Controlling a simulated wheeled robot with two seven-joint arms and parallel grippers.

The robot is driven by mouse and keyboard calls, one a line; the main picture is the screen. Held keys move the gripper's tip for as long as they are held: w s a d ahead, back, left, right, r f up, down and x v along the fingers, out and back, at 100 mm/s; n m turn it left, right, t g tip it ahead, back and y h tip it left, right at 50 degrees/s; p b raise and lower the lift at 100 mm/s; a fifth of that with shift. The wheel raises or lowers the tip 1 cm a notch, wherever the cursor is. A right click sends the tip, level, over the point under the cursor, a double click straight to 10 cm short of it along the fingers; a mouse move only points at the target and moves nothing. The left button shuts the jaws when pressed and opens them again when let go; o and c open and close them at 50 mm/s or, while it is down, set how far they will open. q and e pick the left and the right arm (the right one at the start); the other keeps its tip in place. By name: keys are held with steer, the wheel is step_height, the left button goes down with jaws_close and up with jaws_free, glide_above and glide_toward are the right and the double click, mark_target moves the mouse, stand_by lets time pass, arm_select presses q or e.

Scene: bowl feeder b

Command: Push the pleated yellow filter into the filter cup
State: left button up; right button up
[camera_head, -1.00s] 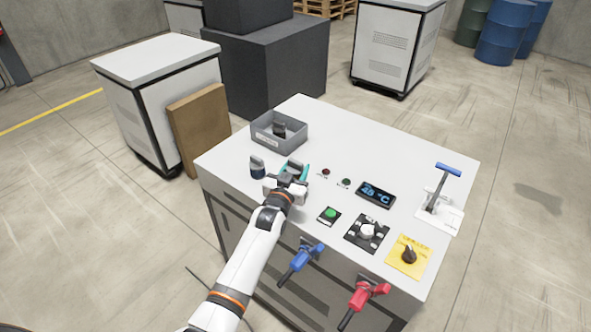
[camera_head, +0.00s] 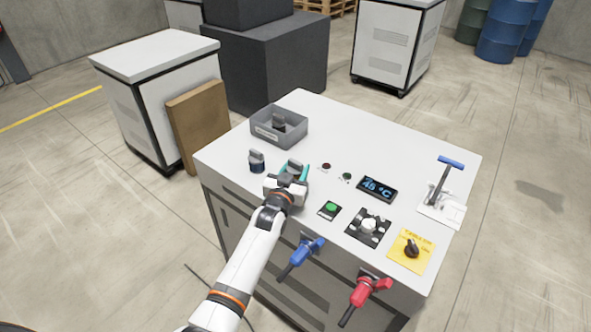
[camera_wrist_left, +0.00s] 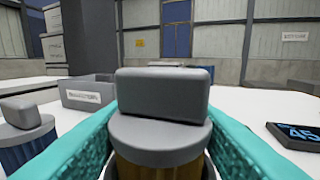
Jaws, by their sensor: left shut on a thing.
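The yellow pleated filter (camera_wrist_left: 155,170) shows in the left wrist view, upright under a round grey cap with a grey block handle (camera_wrist_left: 163,94). My left gripper (camera_head: 293,172) is shut on it, its teal fingers at either side of the handle. In the head view only the grey handle top (camera_head: 295,164) shows between the fingers. A dark curved edge shows low beside the yellow pleats, perhaps the filter cup's rim. The cup is mostly hidden, and I cannot tell how deep the filter sits. My right gripper is not in view.
A blue pleated filter (camera_head: 257,162) stands left of my gripper. A grey labelled bin (camera_head: 262,139) holding a dark item is behind. Right are a green button (camera_head: 330,210), temperature display (camera_head: 377,189), knob panels and a blue-handled lever (camera_head: 450,163). Blue and red handles jut from the front.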

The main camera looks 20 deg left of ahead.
arm_select(q)
steer(key=shift+f+b, duration=0.65)
steer(key=shift+f, duration=0.25)
steer(key=o, duration=1.1)
steer(key=shift+s, duration=0.1)
steer(key=shift+s+f, duration=0.1)
steer(key=shift+f, duration=0.05)
steer(key=shift+s+f, duration=0.1)
steer(key=shift+s, duration=0.25)
steer(key=s, duration=0.3)
steer(key=s+b, duration=0.1)
steer(key=s, duration=0.3)
steer(key=s+r, duration=0.1)
steer(key=s, duration=0.3)
steer(key=shift+b, duration=0.4)
